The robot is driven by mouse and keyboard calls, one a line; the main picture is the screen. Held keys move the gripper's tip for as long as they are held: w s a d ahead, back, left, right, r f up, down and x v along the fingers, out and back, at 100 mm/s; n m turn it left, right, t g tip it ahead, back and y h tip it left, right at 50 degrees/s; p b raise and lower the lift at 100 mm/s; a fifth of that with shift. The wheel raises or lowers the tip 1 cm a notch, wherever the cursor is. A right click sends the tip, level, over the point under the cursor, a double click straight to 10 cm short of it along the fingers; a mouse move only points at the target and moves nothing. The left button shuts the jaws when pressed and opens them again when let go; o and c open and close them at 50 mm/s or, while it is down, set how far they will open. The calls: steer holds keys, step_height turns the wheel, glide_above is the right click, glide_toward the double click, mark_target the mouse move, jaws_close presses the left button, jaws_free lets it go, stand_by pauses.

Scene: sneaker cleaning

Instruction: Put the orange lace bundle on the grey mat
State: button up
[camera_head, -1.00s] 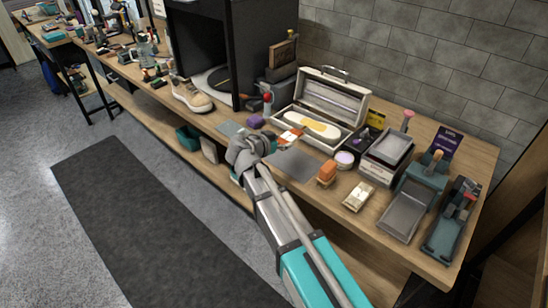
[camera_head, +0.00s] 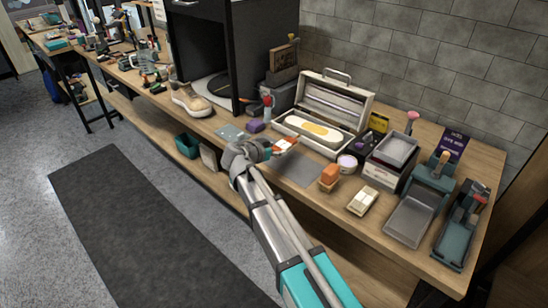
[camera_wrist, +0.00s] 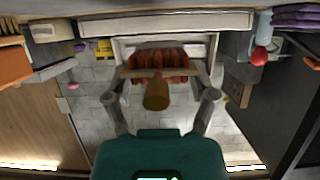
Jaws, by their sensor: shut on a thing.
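The orange lace bundle (camera_head: 287,144) is at the tip of my gripper (camera_head: 274,149), just behind and left of the grey mat (camera_head: 298,168) in the head view. In the wrist view the orange-brown ridged bundle (camera_wrist: 172,60), with a tan band and a wooden-looking knob in front, sits between the two fingers of my gripper (camera_wrist: 162,92). My gripper is shut on it. The grey mat lies flat on the bench, and its visible top is bare. I cannot tell how high the bundle is above the bench.
An open case (camera_head: 322,120) stands behind the mat. An orange block on wood (camera_head: 329,176) and a round tin (camera_head: 347,163) stand to its right.

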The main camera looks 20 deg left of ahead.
mark_target(275, 163)
steer(key=shift+w+a+f+b, duration=0.2)
steer(key=shift+f+b, duration=0.2)
steer(key=shift+w+a+f+b, duration=0.15)
steer(key=shift+a+f+b, duration=0.05)
steer(key=shift+f+b, duration=0.15)
steer(key=shift+d+f+b, duration=0.1)
steer(key=shift+f+b, duration=1.15)
steer(key=shift+f, duration=0.05)
steer(key=shift+f, duration=0.15)
steer(key=o, duration=1)
steer(key=shift+o, duration=0.2)
steer(key=shift+r, duration=0.25)
steer(key=shift+s+r, duration=0.15)
steer(key=shift+s, duration=0.2)
steer(key=p+v, duration=0.4)
steer(key=v, duration=0.7)
steer(key=shift+a+p, duration=0.25)
steer(key=shift+p, duration=0.05)
steer(key=shift+s, duration=0.15)
